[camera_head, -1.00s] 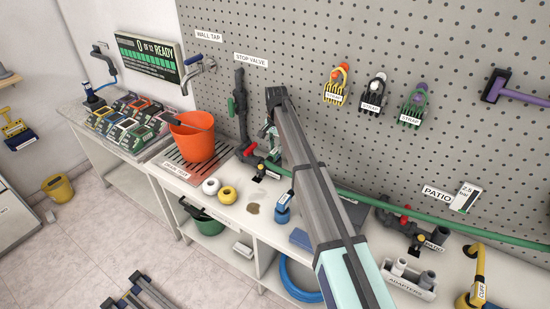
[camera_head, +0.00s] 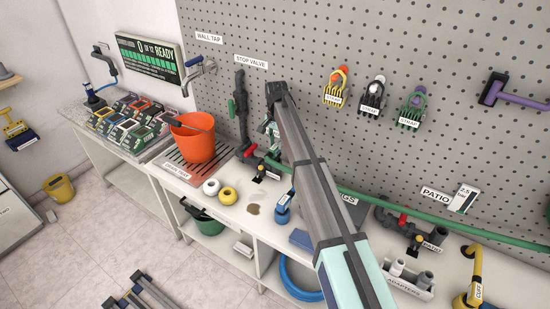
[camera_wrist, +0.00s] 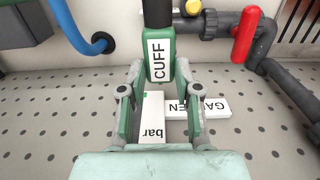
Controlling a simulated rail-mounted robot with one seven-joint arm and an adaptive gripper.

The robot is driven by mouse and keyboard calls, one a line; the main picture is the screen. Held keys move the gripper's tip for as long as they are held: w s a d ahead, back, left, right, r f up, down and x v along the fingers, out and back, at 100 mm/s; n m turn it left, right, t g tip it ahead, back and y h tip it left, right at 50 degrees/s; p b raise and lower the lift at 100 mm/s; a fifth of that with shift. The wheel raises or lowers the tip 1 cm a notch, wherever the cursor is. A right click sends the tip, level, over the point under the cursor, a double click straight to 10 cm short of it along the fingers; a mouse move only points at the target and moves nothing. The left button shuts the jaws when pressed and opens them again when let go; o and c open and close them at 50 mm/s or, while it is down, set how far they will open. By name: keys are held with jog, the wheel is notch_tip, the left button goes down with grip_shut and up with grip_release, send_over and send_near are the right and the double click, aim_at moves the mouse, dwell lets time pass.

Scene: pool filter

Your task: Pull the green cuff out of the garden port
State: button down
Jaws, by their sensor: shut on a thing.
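The green cuff (camera_wrist: 160,68), with a white CUFF label, is in the middle of the wrist view between the two fingers of my gripper (camera_wrist: 167,78). My gripper is shut on it. A dark pipe (camera_wrist: 157,12) meets the cuff's upper end in this view. A white GARDEN label (camera_wrist: 205,107) lies behind, partly covered by a white "bar" card (camera_wrist: 151,115). The garden port's joint with the cuff is not clear. In the head view my gripper (camera_head: 271,130) is at the pegboard, mostly hidden by my arm.
A red handle (camera_wrist: 245,35) and dark piping stand beside the cuff in the wrist view. A green hose (camera_head: 400,212) runs along the bench to the right. An orange bucket (camera_head: 194,140) stands left on a drain tray. White and yellow rolls (camera_head: 228,195) lie on the bench.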

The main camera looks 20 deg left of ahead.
jog(key=shift+r+p, duration=1.05)
jog(key=shift+r, duration=1.3)
